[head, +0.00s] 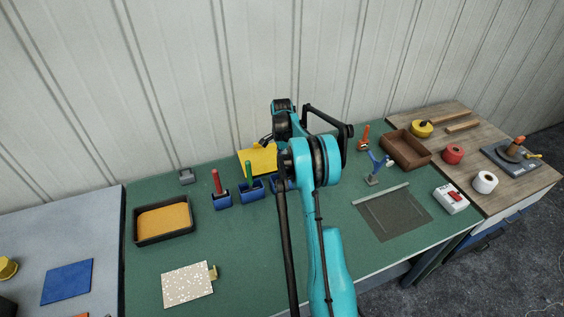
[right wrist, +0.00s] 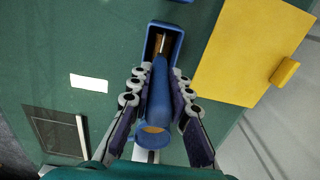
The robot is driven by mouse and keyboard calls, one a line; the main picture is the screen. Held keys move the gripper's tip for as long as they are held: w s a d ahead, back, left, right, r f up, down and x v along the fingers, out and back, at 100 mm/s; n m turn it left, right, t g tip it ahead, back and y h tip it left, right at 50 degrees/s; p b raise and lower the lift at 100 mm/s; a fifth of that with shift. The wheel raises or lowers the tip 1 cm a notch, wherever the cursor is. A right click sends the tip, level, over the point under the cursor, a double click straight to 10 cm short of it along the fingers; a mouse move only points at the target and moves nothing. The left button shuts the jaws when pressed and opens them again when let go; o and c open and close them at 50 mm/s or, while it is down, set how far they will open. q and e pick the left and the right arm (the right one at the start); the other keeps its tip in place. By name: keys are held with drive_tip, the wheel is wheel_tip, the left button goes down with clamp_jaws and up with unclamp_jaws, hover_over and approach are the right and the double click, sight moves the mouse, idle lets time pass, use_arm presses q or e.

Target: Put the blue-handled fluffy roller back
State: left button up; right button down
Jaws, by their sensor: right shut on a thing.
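My right gripper (right wrist: 160,88) is shut on the blue handle (right wrist: 158,100) of the roller in the right wrist view. The handle's far end, with a short brownish neck, lies over or in a blue open-topped holder (right wrist: 179,42). The fluffy part is hidden, so I cannot tell how deep it sits. In the head view my right arm covers the gripper and the roller; part of a blue holder (head: 275,183) shows left of the arm. My left gripper is not in view.
Red-handled (head: 217,181) and green-handled (head: 249,171) tools stand in blue holders to the left. A yellow sheet (head: 258,159) is behind. A tray of orange material (head: 163,218) and a speckled board (head: 188,284) lie left. A brown box (head: 407,148) stands right.

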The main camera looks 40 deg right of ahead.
drive_tip(key=c, duration=1.3)
unclamp_jaws()
drive_tip(key=shift+c, duration=0.2)
